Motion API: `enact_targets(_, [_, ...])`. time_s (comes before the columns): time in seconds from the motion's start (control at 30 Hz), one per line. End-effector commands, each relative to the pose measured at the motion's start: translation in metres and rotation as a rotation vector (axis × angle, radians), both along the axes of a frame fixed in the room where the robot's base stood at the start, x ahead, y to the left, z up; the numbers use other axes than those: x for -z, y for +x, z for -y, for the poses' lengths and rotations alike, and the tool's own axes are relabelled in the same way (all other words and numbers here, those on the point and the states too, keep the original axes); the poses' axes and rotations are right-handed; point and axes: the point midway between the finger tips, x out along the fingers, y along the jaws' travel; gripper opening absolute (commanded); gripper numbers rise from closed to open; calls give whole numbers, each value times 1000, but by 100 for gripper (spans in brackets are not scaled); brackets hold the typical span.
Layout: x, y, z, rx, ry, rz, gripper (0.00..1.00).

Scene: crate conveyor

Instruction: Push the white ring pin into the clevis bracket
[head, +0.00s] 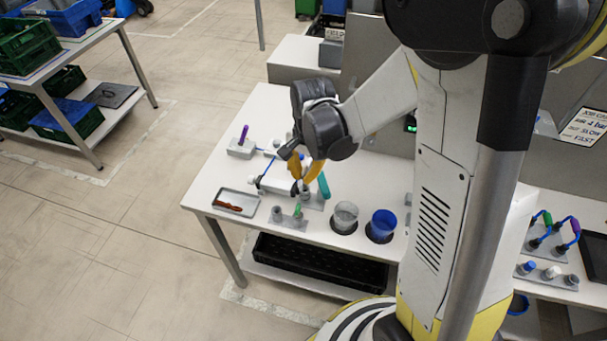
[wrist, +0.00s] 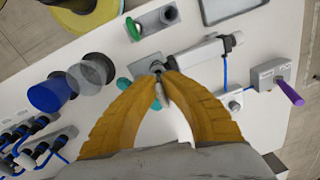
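My gripper (head: 305,186) is low over the white table, and its yellow fingers nearly meet at the tips (wrist: 165,76). A small pale piece, which looks like the white ring pin (wrist: 163,93), shows between the fingers in the wrist view. The fingers look shut on it; they hide much of it. Just beyond the fingertips is the grey clevis bracket (wrist: 148,64), with a dark part at the tips. A white cylinder (wrist: 195,55) lies against it, and also shows in the head view (head: 276,185). I cannot tell whether the pin is inside the bracket.
A teal handle (head: 323,185) lies close to my fingers. A clear cup (head: 344,217) and a blue cup (head: 382,225) stand to the right. A grey tray (head: 250,212) with a red-brown tool is left. A grey block (head: 240,150) bears a purple handle behind.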

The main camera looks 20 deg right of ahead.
Motion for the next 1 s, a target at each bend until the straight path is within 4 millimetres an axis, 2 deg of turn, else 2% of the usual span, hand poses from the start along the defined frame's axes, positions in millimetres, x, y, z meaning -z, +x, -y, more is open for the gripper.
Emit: enact_targets(1.0, [9, 0, 0, 0, 0, 0, 0])
